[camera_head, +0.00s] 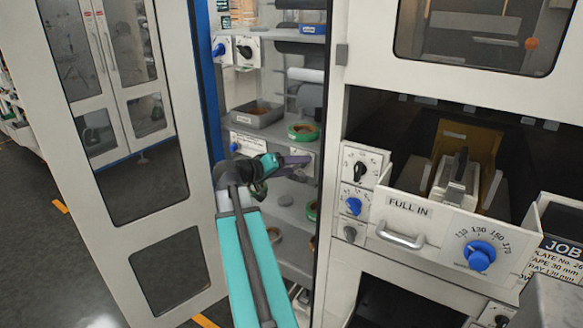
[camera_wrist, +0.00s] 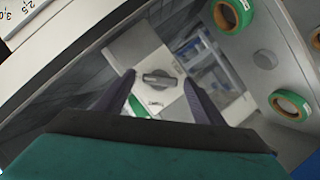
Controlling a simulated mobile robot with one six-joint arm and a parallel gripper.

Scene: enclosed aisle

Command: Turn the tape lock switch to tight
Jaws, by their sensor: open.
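A grey rotary knob (camera_wrist: 160,78) sits on a white plate (camera_wrist: 136,45) inside the open cabinet. It seems to be the tape lock switch, but its label is too small to read in the wrist view. The knob's bar lies roughly level across that picture. My gripper (camera_wrist: 158,90) is open, with one dark finger on each side of the knob and visible gaps to it. In the head view my gripper (camera_head: 288,163) reaches into the cabinet in front of the plate, and the knob is hidden there.
Green tape rolls (camera_wrist: 290,105) lie on the shelf (camera_wrist: 262,85) near the plate; one more roll (camera_head: 303,132) shows in the head view. An open cabinet door (camera_head: 150,215) stands left of my arm. A drawer (camera_head: 405,208) with a blue dial (camera_head: 480,255) is at right.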

